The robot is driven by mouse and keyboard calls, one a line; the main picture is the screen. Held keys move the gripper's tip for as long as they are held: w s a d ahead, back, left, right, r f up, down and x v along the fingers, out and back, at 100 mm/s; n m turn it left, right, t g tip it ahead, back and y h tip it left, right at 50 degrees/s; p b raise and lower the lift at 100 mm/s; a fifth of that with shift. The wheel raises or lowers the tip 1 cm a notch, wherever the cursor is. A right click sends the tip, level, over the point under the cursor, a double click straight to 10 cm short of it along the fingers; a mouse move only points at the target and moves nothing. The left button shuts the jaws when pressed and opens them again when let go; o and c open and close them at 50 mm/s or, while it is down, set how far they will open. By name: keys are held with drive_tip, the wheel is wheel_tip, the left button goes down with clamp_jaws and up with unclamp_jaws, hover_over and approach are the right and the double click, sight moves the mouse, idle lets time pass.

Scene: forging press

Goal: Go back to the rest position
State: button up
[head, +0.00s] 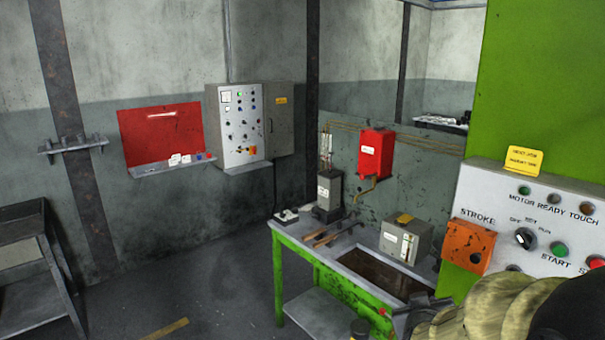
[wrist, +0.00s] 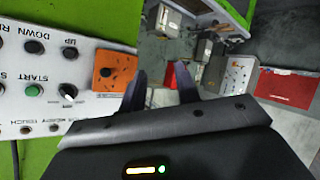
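My gripper (wrist: 162,80) shows in the wrist view with its two dark fingers apart and nothing between them. In the head view my arm, in a tan cover, comes in at the bottom right, and the dark gripper (head: 424,312) is partly seen near the right end of the green bench. The press control panel (head: 535,215) is at the right, with an orange STROKE box (head: 468,247) and a black selector knob (head: 525,238). The wrist view shows this panel (wrist: 50,85) upside down at the left, apart from the fingers.
A green bench (head: 345,290) with a sunken trough holds a grey box (head: 405,237) and tools. A red box (head: 376,153) hangs above it. A grey cabinet (head: 238,125) and red board (head: 160,135) are on the back wall. A dark rack (head: 30,265) stands left. Open floor lies between.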

drive_tip(key=s+a+f+g+y, duration=0.4)
drive_tip(key=s+a+f+g, duration=0.5)
drive_tip(key=s, duration=0.3)
drive_tip(key=shift+s+a+f+m+y, duration=0.15)
drive_tip(key=shift+s+f+m+y, duration=0.2)
drive_tip(key=shift+f, duration=0.5)
